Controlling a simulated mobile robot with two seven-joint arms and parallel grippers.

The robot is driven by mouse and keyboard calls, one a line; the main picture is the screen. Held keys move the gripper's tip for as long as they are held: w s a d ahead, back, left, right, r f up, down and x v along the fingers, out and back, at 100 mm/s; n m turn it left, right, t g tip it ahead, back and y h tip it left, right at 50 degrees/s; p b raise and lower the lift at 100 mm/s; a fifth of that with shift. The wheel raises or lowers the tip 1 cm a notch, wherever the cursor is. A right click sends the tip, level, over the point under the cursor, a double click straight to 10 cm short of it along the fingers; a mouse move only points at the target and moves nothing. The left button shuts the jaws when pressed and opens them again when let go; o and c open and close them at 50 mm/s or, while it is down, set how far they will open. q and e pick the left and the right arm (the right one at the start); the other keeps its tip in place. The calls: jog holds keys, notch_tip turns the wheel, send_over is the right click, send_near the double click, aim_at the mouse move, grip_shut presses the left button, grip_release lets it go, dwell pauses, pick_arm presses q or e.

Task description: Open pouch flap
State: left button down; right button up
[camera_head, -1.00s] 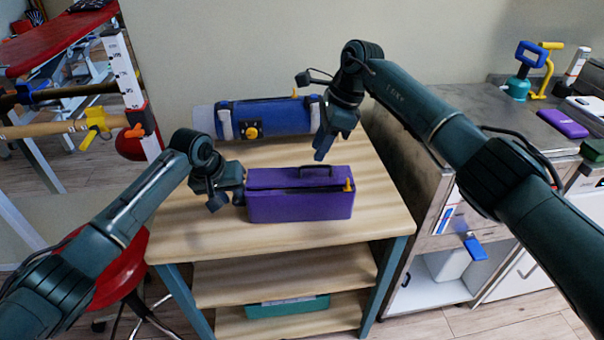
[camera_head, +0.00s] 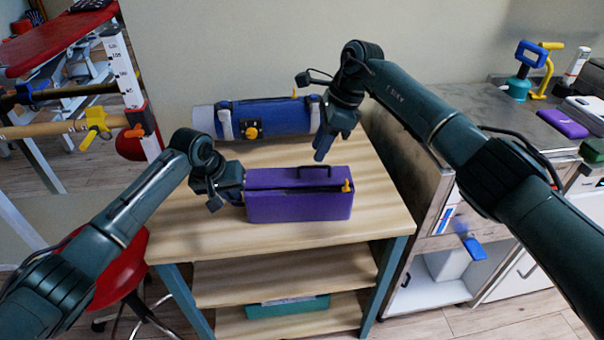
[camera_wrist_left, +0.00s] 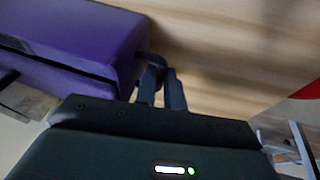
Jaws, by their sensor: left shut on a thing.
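The purple pouch (camera_head: 298,206) stands on the wooden table top, with a dark handle (camera_head: 316,173) on its top, a dark seam along the upper front edge and a yellow pull (camera_head: 347,186) at the right end. My left gripper (camera_head: 236,194) is at the pouch's left end. In the left wrist view, my left gripper (camera_wrist_left: 162,82) is shut on a dark loop (camera_wrist_left: 150,62) at the end of the purple pouch (camera_wrist_left: 75,40). My right gripper (camera_head: 321,155) points down just above and behind the pouch top, apart from it; its finger gap is hard to see.
A blue roll (camera_head: 275,118) with pale straps and a yellow knob lies at the back of the table (camera_head: 185,222). Table space in front of the pouch is clear. A metal counter (camera_head: 540,130) stands right, a red stool (camera_head: 115,270) left.

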jog(key=shift+f, duration=2.35)
jog(key=shift+c, duration=0.6)
